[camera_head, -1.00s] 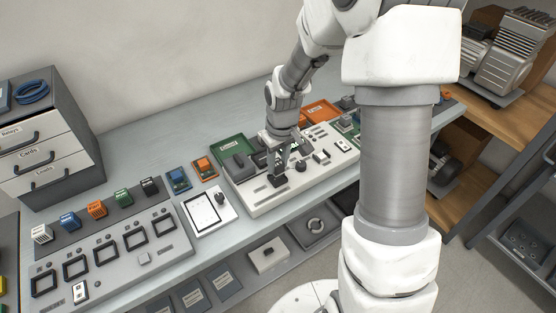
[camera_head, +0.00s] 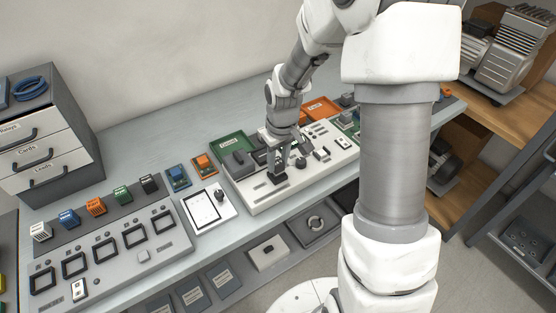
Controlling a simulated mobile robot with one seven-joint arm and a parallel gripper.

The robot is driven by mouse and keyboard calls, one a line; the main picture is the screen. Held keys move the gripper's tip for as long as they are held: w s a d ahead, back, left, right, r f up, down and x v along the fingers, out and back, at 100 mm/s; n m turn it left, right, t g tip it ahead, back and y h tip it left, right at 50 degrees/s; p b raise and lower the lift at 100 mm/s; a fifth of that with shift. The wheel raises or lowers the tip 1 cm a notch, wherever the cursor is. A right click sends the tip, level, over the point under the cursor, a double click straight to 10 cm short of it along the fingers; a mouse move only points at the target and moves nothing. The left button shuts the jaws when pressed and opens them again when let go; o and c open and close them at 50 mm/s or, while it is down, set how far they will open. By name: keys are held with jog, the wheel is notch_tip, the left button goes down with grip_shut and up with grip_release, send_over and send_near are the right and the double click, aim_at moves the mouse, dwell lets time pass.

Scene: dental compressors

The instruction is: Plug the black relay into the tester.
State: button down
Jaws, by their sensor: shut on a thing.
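My gripper (camera_head: 278,165) points down over the white board (camera_head: 258,205) in the middle of the bench. It is shut on a small black block (camera_head: 279,178), low at the board's front left part. The block looks like a black relay, but the fingers and the small size hide whether it is seated or just above the board.
A green tray (camera_head: 229,143) and an orange tray (camera_head: 318,108) lie at the board's back. A drawer cabinet (camera_head: 50,150) stands at the far left. The bench's back strip is clear.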

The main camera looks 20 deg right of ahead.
jog(key=shift+f, duration=0.15)
jog(key=shift+f+b, duration=0.3)
jog(key=shift+b, duration=0.05)
jog(key=shift+f+b, duration=0.35)
jog(key=shift+f, duration=0.1)
dwell(0.6)
jog(key=shift+c, duration=0.7)
grip_release()
jog(key=shift+r, duration=0.15)
jog(key=shift+r+p, duration=2.65)
jog(key=shift+r, duration=0.75)
